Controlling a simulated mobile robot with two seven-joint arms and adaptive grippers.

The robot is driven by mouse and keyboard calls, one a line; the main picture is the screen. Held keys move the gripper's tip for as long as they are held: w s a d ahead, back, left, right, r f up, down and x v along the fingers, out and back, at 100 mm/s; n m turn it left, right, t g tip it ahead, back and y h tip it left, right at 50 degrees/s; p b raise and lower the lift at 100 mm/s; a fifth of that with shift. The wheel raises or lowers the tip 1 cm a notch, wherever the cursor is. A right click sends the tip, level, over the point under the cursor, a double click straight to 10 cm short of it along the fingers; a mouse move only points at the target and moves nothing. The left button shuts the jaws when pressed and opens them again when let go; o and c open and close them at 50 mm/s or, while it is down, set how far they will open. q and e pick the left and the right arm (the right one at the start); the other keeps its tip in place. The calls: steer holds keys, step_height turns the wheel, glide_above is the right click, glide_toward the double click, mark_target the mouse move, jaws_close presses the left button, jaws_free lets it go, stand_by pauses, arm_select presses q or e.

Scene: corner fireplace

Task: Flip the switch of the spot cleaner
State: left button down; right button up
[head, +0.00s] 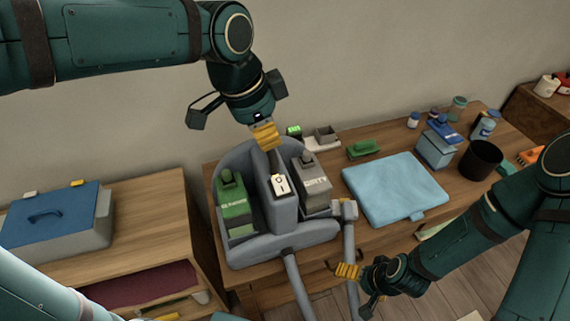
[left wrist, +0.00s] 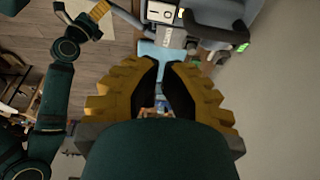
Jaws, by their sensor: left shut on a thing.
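The spot cleaner (head: 282,243) is a grey-blue machine on the wooden table, with a green tank and a grey tank on either side of a raised middle. Its switch (head: 280,184) is a white plate marked O and I on the front of that middle. It also shows in the left wrist view (left wrist: 163,12). My left gripper (head: 266,138) is shut at the top of the raised middle, behind and above the switch; the exact contact is hidden.
A folded light-blue towel (head: 396,188) lies right of the cleaner. A grey hose (head: 298,283) hangs in front. A blue-lidded box (head: 60,222) sits on the left cabinet.

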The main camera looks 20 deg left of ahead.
arm_select(q)
steer(key=b, duration=0.3)
glide_toward(284, 182)
steer(key=x, duration=0.6)
steer(key=shift+w+d+f, duration=0.1)
steer(key=shift+d+f, duration=0.15)
steer(key=shift+w+f, duration=0.1)
steer(key=shift+f, duration=0.35)
arm_select(e)
steer(key=shift+s+a+f, duration=0.1)
steer(key=shift+s+f, duration=0.25)
steer(key=shift+f, duration=0.4)
steer(key=shift+s+f, duration=0.3)
steer(key=shift+f, duration=0.45)
